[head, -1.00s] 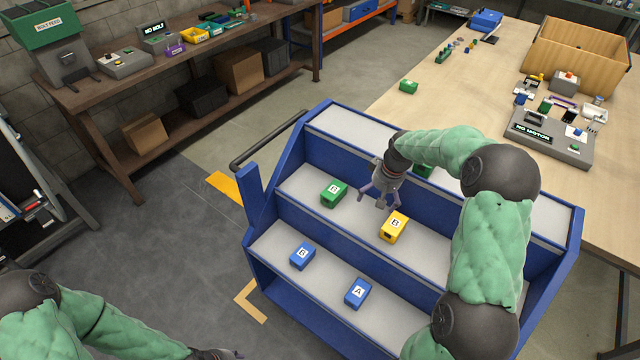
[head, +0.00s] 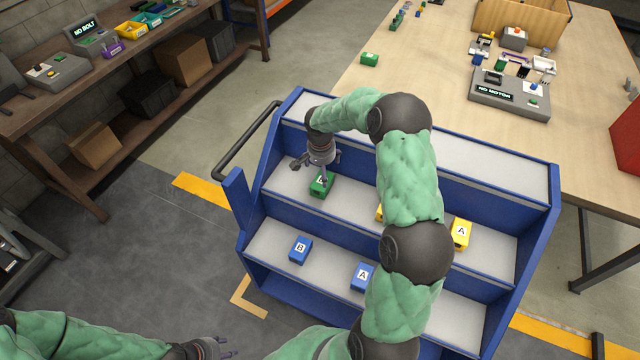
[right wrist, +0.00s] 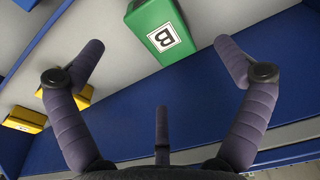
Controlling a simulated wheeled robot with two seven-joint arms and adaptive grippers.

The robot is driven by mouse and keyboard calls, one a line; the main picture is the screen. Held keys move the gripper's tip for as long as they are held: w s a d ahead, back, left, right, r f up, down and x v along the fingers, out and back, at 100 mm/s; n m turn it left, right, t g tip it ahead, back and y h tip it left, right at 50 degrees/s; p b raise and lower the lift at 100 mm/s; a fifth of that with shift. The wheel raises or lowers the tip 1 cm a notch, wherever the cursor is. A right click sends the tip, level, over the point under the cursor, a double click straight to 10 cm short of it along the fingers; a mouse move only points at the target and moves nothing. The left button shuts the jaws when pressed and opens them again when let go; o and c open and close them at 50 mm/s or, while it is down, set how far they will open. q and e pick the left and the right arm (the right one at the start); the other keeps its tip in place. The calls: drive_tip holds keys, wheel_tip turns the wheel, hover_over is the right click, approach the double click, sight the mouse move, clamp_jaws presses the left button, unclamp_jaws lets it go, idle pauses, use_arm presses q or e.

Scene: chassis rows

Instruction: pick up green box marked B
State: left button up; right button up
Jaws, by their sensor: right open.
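The green box marked B (right wrist: 163,28) shows at the top of the right wrist view, ahead of and between the spread fingertips. In the head view a green box (head: 319,190) sits at the left end of the rack's middle shelf, its label partly covered by my right gripper (head: 322,166). The right gripper also shows in its wrist view (right wrist: 160,50), open and empty, apart from the box there. My left gripper (head: 224,348) is low at the left, away from the rack, with its fingers apart and nothing between them.
The blue rack (head: 262,165) also holds a yellow box marked A (head: 461,233), a second yellow box (head: 380,212) mostly behind my arm, and blue boxes marked B (head: 301,249) and A (head: 362,276). A wooden table (head: 420,90) stands behind. The rack's handle (head: 245,140) is at its left.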

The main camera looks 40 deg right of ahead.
sight(317, 189)
drive_tip(key=f, duration=0.3)
drive_tip(key=shift+w+d+f, duration=0.15)
drive_tip(key=shift+d+f, duration=0.05)
drive_tip(key=shift+f, duration=0.15)
drive_tip(key=shift+s+d+f+b, duration=0.1)
drive_tip(key=shift+d+f+b, duration=0.1)
drive_tip(key=shift+f, duration=0.65)
drive_tip(key=shift+s+d+f+b, duration=0.1)
drive_tip(key=shift+f+b, duration=0.15)
drive_tip(key=shift+f, duration=0.65)
drive_tip(key=shift+d+f+b, duration=0.1)
drive_tip(key=shift+f+b, duration=0.1)
drive_tip(key=shift+f, duration=0.65)
drive_tip(key=shift+c, duration=0.3)
drive_tip(key=c, duration=1.3)
